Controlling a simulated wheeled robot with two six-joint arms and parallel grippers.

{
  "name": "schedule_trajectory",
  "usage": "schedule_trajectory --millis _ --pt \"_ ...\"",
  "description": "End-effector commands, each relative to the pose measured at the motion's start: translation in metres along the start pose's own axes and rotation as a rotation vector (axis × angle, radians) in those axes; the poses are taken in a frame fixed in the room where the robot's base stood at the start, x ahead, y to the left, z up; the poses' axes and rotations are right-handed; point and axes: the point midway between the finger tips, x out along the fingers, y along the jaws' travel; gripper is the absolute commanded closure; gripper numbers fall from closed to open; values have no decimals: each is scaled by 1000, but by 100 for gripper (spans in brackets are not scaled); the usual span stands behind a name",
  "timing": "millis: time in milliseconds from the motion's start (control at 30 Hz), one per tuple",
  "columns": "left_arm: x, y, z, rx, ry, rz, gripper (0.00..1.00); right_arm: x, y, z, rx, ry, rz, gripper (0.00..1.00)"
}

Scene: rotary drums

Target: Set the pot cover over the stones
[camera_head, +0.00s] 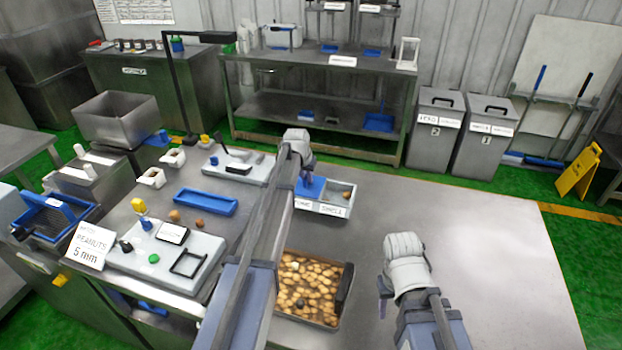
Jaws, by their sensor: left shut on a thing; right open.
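A blue cover (312,187) is at the left part of a small two-part white box (333,213) near the table's back edge. My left gripper (308,175) is shut on the cover's top, partly hidden by my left arm. I cannot tell if the cover rests on the box or hovers just above it. Any stones under it are hidden. My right gripper (382,297) is open and empty above the table, right of the nut tray.
A metal tray of brown nuts (318,325) with a dark object in it stands in front of the box. A blue tray (205,202), a grey board (165,258) and a lamp post (178,90) are to the left. The right side of the table (490,260) is clear.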

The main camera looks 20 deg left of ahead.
Motion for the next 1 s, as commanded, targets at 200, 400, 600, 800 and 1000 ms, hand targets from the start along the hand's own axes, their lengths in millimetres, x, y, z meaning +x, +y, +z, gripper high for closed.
schedule_trajectory --millis 200,400,600,800,1000 --pt "0 -3 0 -2 1 -5 70 0 0 0 0 0 0 50" --pt "0 -2 0 -1 1 -3 52 0 0 0 0 0 0 50" --pt "0 -1 0 -1 1 -3 52 0 0 0 0 0 0 50" --pt "-7 -1 -1 -1 1 -2 52 -7 1 0 0 0 0 50" --pt "-28 -1 -1 -1 1 -3 52 -26 2 2 0 0 0 50"
